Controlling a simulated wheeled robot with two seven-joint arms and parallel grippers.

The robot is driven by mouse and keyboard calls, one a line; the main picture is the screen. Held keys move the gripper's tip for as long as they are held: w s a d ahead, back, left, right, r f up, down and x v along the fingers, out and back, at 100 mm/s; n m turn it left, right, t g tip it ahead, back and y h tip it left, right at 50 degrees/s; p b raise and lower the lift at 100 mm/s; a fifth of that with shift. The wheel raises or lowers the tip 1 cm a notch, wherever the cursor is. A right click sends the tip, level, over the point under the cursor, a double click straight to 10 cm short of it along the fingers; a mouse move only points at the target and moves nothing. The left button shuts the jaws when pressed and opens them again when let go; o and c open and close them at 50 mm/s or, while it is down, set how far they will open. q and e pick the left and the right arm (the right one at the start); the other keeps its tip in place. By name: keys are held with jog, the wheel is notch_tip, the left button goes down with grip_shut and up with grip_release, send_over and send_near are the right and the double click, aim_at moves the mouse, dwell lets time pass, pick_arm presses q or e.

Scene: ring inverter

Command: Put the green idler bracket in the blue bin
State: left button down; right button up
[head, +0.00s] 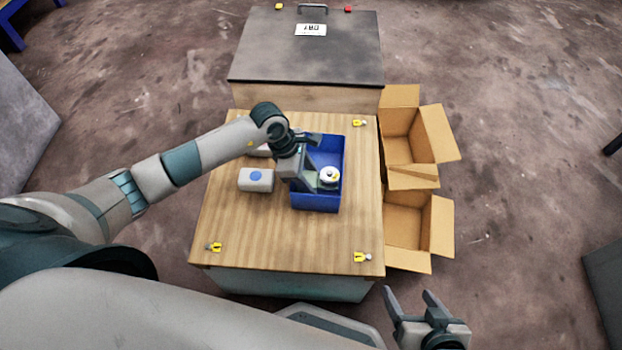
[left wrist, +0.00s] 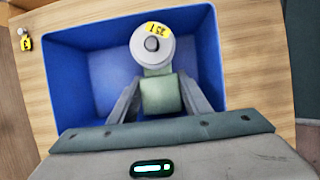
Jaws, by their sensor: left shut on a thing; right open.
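The green idler bracket (left wrist: 160,95) is a pale green block with a white round roller (left wrist: 152,46) that bears a yellow label. In the left wrist view my left gripper (left wrist: 160,97) is shut on the green block, one finger on each side. The bracket is over the inside of the blue bin (left wrist: 72,44). I cannot tell whether it touches the bin floor. In the head view the roller (head: 329,177) shows within the blue bin (head: 318,200), beside my left gripper (head: 312,180), which partly hides the bracket. My right gripper (head: 415,300) is open and empty at the lower right, off the table.
The bin stands on a wooden table (head: 250,240). A grey block with a blue spot (head: 256,180) lies left of the bin, and another pale object is partly hidden behind my arm. Open cardboard boxes (head: 420,140) stand right of the table. A dark-topped case (head: 300,60) is behind.

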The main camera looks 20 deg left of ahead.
pick_arm(q)
jog(key=c, duration=1)
grip_release()
pick_arm(e)
jog(key=shift+a, duration=0.1)
pick_arm(q)
jog(key=shift+r, duration=0.15)
pick_arm(e)
jog(key=shift+s, duration=0.1)
pick_arm(q)
jog(key=shift+a+r, duration=0.1)
jog(key=shift+r, duration=0.15)
jog(key=shift+p+v, duration=0.5)
jog(key=shift+v, duration=5.2)
pick_arm(e)
jog(key=shift+s+d+f+g, duration=0.15)
jog(key=shift+d, duration=0.2)
jog(key=shift+s+d+f+g, duration=0.15)
jog(key=shift+d, duration=0.2)
pick_arm(q)
jog(key=shift+a, duration=0.1)
